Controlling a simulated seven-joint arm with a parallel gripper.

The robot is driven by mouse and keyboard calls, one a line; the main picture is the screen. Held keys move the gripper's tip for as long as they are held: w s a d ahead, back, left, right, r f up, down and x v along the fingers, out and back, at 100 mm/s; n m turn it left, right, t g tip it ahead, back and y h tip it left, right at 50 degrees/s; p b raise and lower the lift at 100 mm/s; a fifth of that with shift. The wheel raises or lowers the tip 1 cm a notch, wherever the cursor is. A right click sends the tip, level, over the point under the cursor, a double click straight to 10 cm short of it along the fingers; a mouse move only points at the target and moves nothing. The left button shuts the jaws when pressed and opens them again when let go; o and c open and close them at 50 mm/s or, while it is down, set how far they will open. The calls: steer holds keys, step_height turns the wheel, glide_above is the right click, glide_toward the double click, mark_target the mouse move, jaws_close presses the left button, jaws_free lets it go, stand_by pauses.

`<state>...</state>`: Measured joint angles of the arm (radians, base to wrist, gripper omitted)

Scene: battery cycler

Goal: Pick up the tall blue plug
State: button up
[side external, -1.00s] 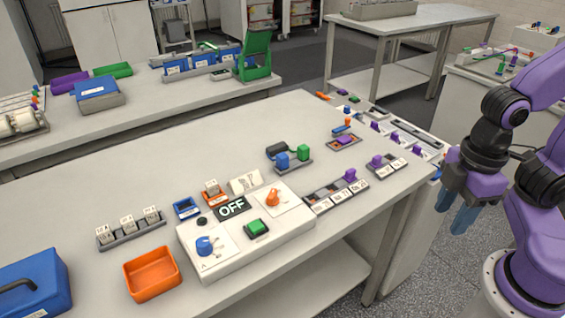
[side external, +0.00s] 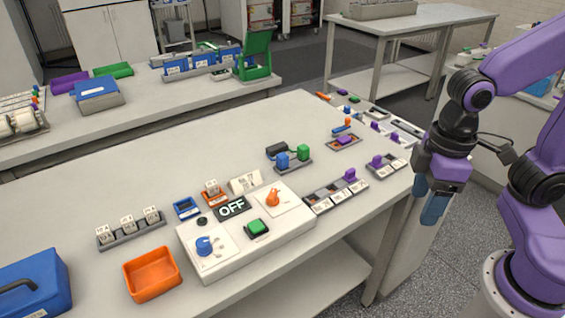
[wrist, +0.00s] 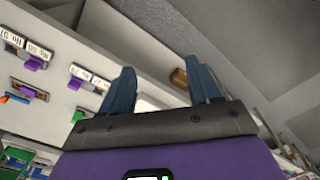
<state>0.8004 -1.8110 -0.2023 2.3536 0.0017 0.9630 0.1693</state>
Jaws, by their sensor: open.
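My gripper (side external: 434,208) hangs off the right edge of the table, pointing down, with blue-grey fingers. In the wrist view my gripper (wrist: 162,85) has its two fingers apart and nothing between them. A blue plug (side external: 282,160) stands beside a green plug (side external: 303,152) on a small dark tray near the table's middle. Other small blue pieces lie toward the back right; I cannot tell for sure which blue piece is the tall plug. My gripper is well to the right of the blue plug, touching nothing.
A white control box (side external: 250,235) with an OFF display, blue and orange knobs and a green button stands in front. Labelled strips with purple plugs (side external: 349,175) line the right edge. An orange bin (side external: 152,273) and a blue case (side external: 35,285) are at left. The table's back left is clear.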

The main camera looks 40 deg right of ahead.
steer(key=w+a+r+m, duration=0.1)
steer(key=w+a+m, duration=0.25)
steer(key=w, duration=0.25)
steer(key=w+a+r+m, duration=0.2)
steer(key=w+m, duration=0.2)
steer(key=w, duration=0.2)
steer(key=m, duration=2)
glide_above(283, 155)
steer(key=f, duration=0.2)
step_height(283, 155, down, 17)
steer(key=shift+r, duration=0.1)
steer(key=c, duration=1.1)
